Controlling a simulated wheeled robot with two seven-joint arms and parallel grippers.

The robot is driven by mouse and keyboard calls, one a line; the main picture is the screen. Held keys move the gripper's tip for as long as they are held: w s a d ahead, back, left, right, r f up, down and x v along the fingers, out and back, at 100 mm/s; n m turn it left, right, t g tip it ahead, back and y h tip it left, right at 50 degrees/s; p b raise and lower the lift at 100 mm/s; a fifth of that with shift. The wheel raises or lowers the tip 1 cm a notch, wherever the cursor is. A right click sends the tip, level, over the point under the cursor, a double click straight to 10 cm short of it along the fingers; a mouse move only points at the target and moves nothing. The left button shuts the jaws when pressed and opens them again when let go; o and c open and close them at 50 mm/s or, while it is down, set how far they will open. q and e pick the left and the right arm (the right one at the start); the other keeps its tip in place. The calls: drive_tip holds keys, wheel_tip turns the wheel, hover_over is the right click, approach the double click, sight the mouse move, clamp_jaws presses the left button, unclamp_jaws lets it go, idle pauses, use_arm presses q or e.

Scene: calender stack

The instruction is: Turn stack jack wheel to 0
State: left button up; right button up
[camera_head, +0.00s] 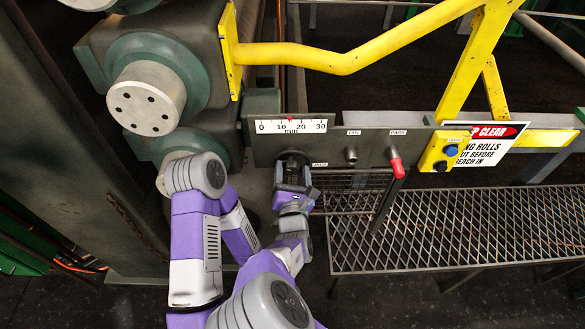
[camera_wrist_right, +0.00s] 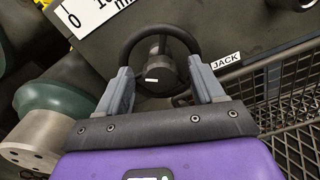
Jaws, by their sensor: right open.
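The stack jack wheel is a dark ring with a grey hub (camera_wrist_right: 158,73) on the panel beside the JACK label (camera_wrist_right: 227,60); in the head view it is mostly hidden behind my right gripper (camera_head: 293,184). In the right wrist view my right gripper (camera_wrist_right: 160,70) is open, with one grey finger on each side of the ring's lower part. I cannot tell whether the fingers touch it. The mm scale (camera_head: 291,126) above runs from 0 to 30. Its red pointer (camera_head: 290,118) stands at about 15. My left gripper is not in view.
Right of the wheel are a PIN knob (camera_head: 351,155) and a red-handled PARK lever (camera_head: 396,164). A mesh platform (camera_head: 460,230) lies below right. A yellow guard rail (camera_head: 345,62) crosses above. Large rolls with a bolted end (camera_head: 146,98) are at left.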

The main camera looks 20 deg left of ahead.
drive_tip(key=c, duration=1.1)
drive_tip(key=shift+o, duration=0.2)
